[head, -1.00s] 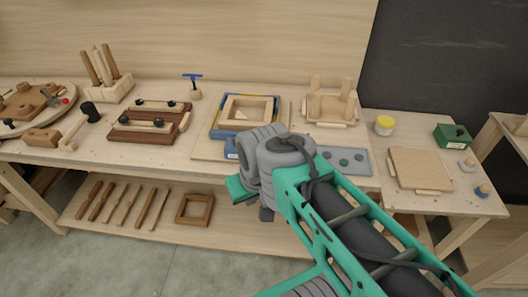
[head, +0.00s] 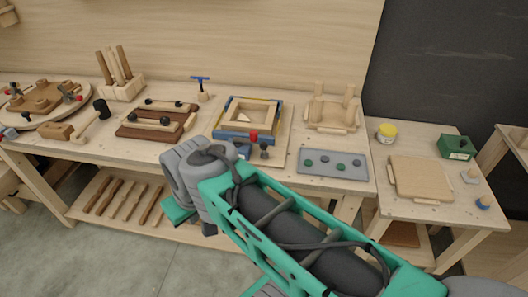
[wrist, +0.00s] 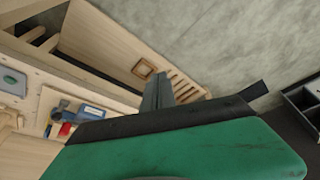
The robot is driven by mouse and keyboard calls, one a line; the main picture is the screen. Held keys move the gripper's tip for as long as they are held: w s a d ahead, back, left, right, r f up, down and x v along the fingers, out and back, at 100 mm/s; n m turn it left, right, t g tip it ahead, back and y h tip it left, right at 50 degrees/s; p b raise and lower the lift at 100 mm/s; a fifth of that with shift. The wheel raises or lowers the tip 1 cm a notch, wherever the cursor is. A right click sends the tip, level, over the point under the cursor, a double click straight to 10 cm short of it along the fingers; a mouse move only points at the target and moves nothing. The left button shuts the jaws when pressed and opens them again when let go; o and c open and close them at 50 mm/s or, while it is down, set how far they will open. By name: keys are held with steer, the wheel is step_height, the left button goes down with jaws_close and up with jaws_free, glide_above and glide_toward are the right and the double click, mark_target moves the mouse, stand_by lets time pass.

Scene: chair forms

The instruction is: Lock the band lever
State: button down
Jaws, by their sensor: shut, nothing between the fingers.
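A wooden frame (head: 270,110) sits inside a blue band (head: 222,128) on a board in the middle of the bench. At its front right corner stand a red-topped lever (head: 253,137) and a dark knob beside it. A blue block (head: 243,150) shows just behind my arm. In the wrist view the blue clamp part (wrist: 90,112) and a red piece (wrist: 66,130) lie at the lower left. My gripper (wrist: 160,92) is shut and empty, in front of the bench edge and apart from the lever. In the head view my arm hides most of it.
A grey plate with green and dark knobs (head: 333,163) lies right of the frame. A brown clamp board (head: 150,131) lies to its left. A lower shelf (head: 160,230) holds several wooden strips. The floor in front (head: 60,255) is clear.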

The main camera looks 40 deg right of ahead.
steer(key=w+d+f+n+t+b, duration=0.1)
steer(key=w+d+n+b, duration=0.1)
steer(key=w+d+b, duration=0.45)
steer(key=s+d+n+t+b, duration=0.1)
steer(key=s+d+n, duration=0.2)
steer(key=d, duration=0.8)
steer(key=s+d+r+n+t+b, duration=0.1)
steer(key=s+d+n+t, duration=0.1)
steer(key=d, duration=0.9)
steer(key=shift+s+d+r+n, duration=0.2)
steer(key=shift+s+d+n, duration=0.2)
steer(key=shift+s, duration=0.35)
glide_toward(264, 151)
steer(key=shift+w+a+f+p, duration=0.1)
steer(key=shift+w+a+f, duration=0.2)
steer(key=shift+w+f, duration=0.3)
steer(key=shift+w+a+f+p, duration=0.15)
steer(key=shift+w+a+f, duration=0.2)
steer(key=shift+f, duration=0.45)
steer(key=shift+w+a+f+p, duration=0.1)
steer(key=shift+w+a+f, duration=0.15)
steer(key=shift+w+f, duration=0.35)
